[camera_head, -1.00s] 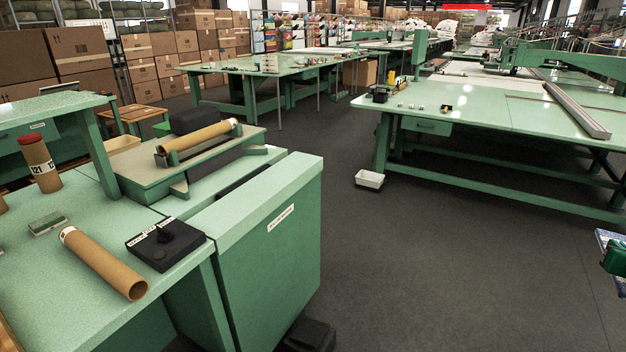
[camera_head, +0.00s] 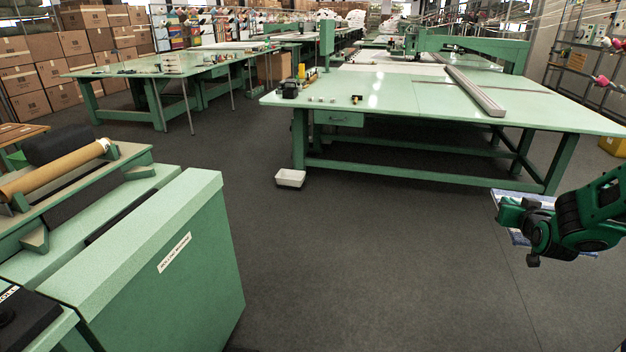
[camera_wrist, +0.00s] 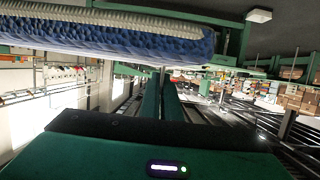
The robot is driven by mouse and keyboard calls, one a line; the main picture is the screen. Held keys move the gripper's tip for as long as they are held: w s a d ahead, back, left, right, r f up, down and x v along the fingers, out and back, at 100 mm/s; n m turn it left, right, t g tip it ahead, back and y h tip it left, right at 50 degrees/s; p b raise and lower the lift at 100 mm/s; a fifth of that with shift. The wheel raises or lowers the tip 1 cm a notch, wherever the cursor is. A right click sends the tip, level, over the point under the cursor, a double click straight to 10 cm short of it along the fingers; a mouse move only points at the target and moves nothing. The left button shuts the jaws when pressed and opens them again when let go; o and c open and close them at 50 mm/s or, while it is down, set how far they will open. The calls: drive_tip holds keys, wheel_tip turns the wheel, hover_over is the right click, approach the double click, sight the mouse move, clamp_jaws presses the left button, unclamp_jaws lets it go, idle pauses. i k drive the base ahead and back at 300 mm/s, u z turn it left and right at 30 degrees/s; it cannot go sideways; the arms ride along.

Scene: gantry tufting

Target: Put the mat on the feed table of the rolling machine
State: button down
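My gripper (camera_head: 508,212) is at the right of the head view, over open floor, and is shut on the mat (camera_head: 522,197). The mat is blue and white and partly hidden behind my gripper. In the wrist view the mat (camera_wrist: 120,35) spans the top left as a thick blue pile with a pale edge, at the fingertips. The rolling machine (camera_head: 150,255) is the green cabinet at the lower left, labelled on its side, well apart from my gripper. A brown roll (camera_head: 55,170) lies on its pale upper deck. I cannot tell which surface is the feed table.
A large green table (camera_head: 420,100) stands across the back right, with small items and a grey rail on it. Another green table (camera_head: 165,65) is at the back left. The grey floor between is clear.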

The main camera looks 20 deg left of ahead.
sight(135, 214)
drive_tip(key=i, duration=2.35)
drive_tip(key=u, duration=2.5)
drive_tip(key=k, duration=0.5)
drive_tip(key=u, duration=0.3)
drive_tip(key=i, duration=0.25)
drive_tip(key=z, duration=0.1)
